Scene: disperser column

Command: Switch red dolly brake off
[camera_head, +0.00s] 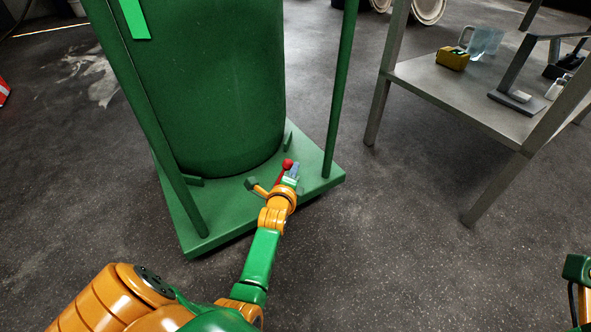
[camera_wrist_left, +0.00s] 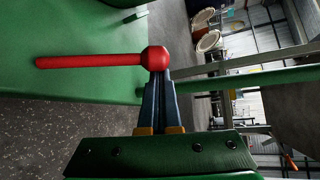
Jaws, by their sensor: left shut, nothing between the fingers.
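The red brake lever (camera_wrist_left: 95,61) has a round ball knob at its end and sits at the green dolly platform (camera_head: 325,176). In the head view its red knob (camera_head: 287,164) shows right beside my left gripper (camera_head: 294,171). In the left wrist view the fingertips of my left gripper (camera_wrist_left: 158,82) are together and lie at the knob, which hides their ends. Nothing is between the fingers. I cannot tell whether they touch the knob. Part of the lever is hidden by my left gripper in the head view.
A green drum (camera_head: 215,90) stands on the dolly between green upright posts (camera_head: 341,90). A metal table (camera_head: 440,88) at the right holds a yellow item (camera_head: 452,59) and a clear jug (camera_head: 482,42). The dark floor between dolly and table is clear.

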